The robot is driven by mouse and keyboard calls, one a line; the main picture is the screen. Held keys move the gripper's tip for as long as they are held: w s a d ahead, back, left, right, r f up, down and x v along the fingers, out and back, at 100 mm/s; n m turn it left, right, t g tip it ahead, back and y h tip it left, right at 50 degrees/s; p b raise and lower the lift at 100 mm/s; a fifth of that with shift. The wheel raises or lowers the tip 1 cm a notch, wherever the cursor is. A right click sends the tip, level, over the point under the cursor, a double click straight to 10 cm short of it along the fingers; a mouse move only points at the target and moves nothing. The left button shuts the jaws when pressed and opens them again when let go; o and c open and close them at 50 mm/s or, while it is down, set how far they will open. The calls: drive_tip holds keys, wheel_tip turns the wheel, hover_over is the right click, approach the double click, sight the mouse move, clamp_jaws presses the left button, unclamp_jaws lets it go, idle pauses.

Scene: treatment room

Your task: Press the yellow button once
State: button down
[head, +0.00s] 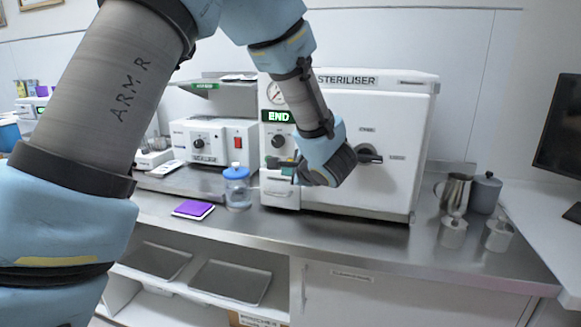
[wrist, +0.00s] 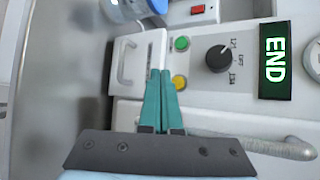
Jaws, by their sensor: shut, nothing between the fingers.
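The small round yellow button (wrist: 179,82) is on the white steriliser's front panel in the wrist view, beside a green button (wrist: 182,44) and a black knob (wrist: 219,58). My gripper (wrist: 160,73) has its teal fingers closed together with nothing between them. The fingertips appear just left of the yellow button in the wrist view; I cannot tell whether they touch the panel. In the head view my gripper (head: 284,169) is in front of the lower left of the steriliser (head: 385,125), and I cannot make out the yellow button there.
A lit END display (head: 278,116) is on the steriliser panel. A blue-lidded jar (head: 238,188) and a purple pad (head: 193,209) stand on the steel counter (head: 330,232) to the left. A metal jug (head: 453,194) and small pots are at the right. A white drawer handle (wrist: 127,62) is near my fingertips.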

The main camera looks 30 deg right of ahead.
drive_tip(key=shift+w+d+r+p, duration=0.1)
drive_tip(key=shift+w+d+p, duration=0.5)
drive_tip(key=shift+w+d, duration=0.2)
drive_tip(key=shift+w+d+r+p, duration=0.15)
drive_tip(key=shift+w+p, duration=0.05)
drive_tip(key=shift+p, duration=0.55)
idle(1.1)
drive_tip(key=shift+w+d, duration=0.1)
